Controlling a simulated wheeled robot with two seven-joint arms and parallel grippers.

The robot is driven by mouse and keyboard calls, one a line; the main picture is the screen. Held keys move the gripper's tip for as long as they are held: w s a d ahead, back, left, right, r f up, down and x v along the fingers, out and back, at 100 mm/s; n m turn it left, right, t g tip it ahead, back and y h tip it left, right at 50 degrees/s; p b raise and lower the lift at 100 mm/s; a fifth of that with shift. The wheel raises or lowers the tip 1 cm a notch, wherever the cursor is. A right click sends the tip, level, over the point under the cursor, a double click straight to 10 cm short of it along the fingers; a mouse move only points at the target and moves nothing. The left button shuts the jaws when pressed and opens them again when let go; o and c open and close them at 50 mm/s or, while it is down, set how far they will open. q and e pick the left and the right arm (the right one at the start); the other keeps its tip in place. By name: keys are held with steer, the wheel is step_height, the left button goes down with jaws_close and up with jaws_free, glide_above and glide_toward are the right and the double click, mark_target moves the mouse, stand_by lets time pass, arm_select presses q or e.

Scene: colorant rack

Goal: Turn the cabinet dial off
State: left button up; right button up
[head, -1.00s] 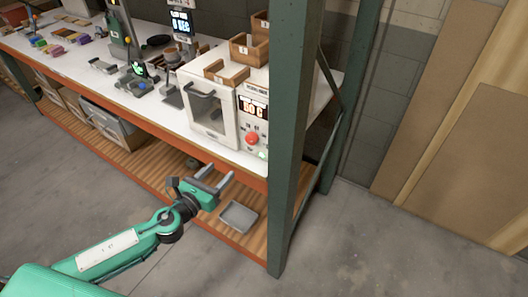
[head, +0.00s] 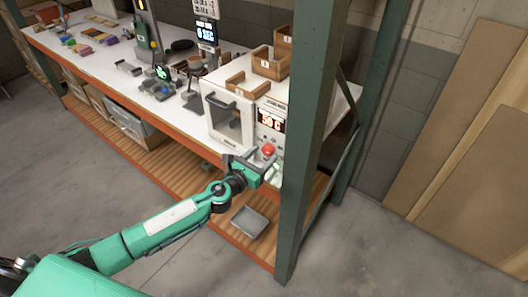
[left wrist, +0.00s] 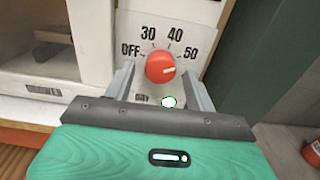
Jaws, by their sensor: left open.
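The red cabinet dial (head: 268,150) is on the front panel of the white cabinet (head: 226,119), below a lit display reading about 50 C. In the left wrist view the round dial (left wrist: 160,66) sits among the labels OFF, 30, 40 and 50. Its white mark points right, toward the 50 side. My left gripper (head: 264,163) is open at the panel. In the left wrist view the two fingers of this gripper (left wrist: 159,80) stand either side of the dial, with visible gaps. I cannot tell how deep the fingertips reach. My right gripper is out of view.
A green rack post (head: 307,150) stands close right of the cabinet. A small white-green light (left wrist: 168,102) is just below the dial. A grey tray (head: 249,222) lies on the lower shelf. Wooden boxes (head: 270,62) stand on top of the cabinet.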

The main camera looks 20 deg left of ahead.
arm_select(q)
steer(key=shift+w+d, duration=0.25)
steer(key=shift+w, duration=0.35)
steer(key=c, duration=1)
